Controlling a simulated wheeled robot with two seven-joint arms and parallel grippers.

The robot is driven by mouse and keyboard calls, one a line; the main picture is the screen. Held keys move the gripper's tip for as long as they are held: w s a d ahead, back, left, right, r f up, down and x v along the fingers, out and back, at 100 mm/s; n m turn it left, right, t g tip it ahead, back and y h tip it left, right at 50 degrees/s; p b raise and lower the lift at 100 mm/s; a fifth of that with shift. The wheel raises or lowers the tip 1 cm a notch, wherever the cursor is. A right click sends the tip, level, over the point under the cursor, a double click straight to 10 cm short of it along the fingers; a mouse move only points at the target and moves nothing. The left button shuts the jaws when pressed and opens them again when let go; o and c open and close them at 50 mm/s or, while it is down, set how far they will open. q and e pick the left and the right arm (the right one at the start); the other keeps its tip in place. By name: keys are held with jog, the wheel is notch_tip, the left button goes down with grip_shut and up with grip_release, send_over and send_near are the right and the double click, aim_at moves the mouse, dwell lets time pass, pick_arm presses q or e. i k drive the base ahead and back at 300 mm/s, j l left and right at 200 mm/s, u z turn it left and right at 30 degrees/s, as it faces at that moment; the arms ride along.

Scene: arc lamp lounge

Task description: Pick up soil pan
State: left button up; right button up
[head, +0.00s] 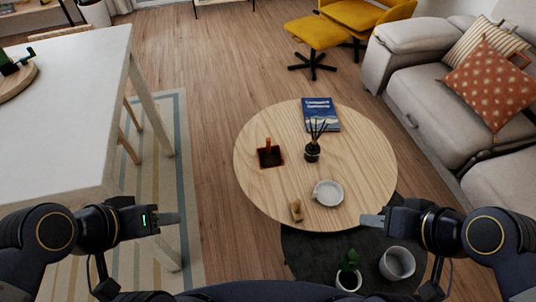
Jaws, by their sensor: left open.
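The likely soil pan (270,157) is a small dark, squarish pan with an upright orange-brown handle. It sits on the left part of the round wooden coffee table (345,181), apart from both grippers. My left gripper (177,220) is open and empty, left of the table, beyond the white table's near corner. My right gripper (365,220) is at the coffee table's near right edge in the picture, with nothing visible in it. Its fingers are seen side-on, so their gap does not show.
The coffee table also holds a blue book (320,114), a reed diffuser (312,152), a grey-white bowl (327,193) and a small wooden object (296,211). A lower dark table (318,250) bears a potted plant (348,278) and a grey pot (397,263). A sofa (440,105) stands right.

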aim_at(269, 156)
jog(key=z, duration=1.9)
jog(key=u, duration=1.9)
jog(key=k+l+z, duration=0.2)
jog(key=k, duration=0.45)
jog(key=j+z, duration=0.1)
jog(key=z, duration=0.35)
jog(key=i+j+z, duration=0.1)
jog(key=z, duration=0.3)
jog(key=j+z, duration=0.15)
jog(key=z, duration=0.3)
jog(key=j+z, duration=0.15)
jog(key=z, duration=0.3)
jog(key=i+j, duration=0.1)
jog(key=j, duration=1.7)
